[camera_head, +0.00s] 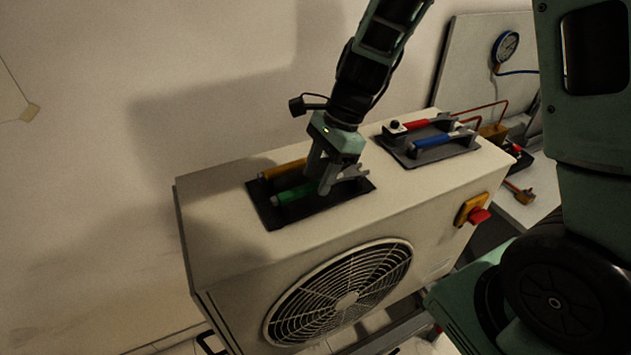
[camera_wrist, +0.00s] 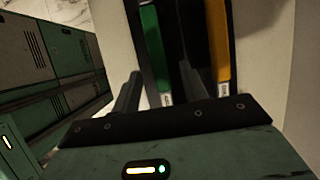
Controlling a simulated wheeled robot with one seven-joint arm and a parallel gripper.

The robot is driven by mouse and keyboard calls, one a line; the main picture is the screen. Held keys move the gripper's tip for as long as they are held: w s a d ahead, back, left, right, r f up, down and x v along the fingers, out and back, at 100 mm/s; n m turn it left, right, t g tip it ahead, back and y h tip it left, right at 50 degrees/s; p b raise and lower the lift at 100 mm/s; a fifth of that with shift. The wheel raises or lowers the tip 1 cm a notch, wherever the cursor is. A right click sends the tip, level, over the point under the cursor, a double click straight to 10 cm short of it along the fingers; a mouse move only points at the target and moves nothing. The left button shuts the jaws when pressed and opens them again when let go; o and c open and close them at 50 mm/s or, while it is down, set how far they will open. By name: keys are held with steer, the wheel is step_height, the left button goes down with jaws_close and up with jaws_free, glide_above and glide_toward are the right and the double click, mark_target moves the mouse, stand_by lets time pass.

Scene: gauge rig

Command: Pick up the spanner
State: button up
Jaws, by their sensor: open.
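A green-handled tool (camera_head: 296,194) and an orange-handled tool (camera_head: 283,169) lie side by side on a dark tray (camera_head: 268,215) on top of the white fan unit. I cannot tell from shape which tool is the spanner, as their far ends are hidden or unclear. My gripper (camera_head: 323,184) is open and low over the tray, at the right end of the green handle. In the wrist view the green handle (camera_wrist: 150,50) appears between my two fingers (camera_wrist: 158,85), and the orange handle (camera_wrist: 218,45) is outside the right finger. Contact cannot be made out.
A second tray (camera_head: 432,156) with a red-handled tool (camera_head: 415,125) and a blue-handled tool (camera_head: 445,138) sits to the right. A red knob (camera_head: 479,215) sticks out of the unit's front. A gauge (camera_head: 505,46) hangs on a panel behind. The unit's left top is bare.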

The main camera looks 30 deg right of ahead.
mark_target(318, 183)
steer(key=shift+a+f, duration=0.15)
steer(key=shift+f, duration=0.25)
steer(key=shift+c, duration=0.3)
jaws_close()
step_height(318, 183, up, 10)
steer(key=b, duration=0.1)
steer(key=shift+s, duration=0.15)
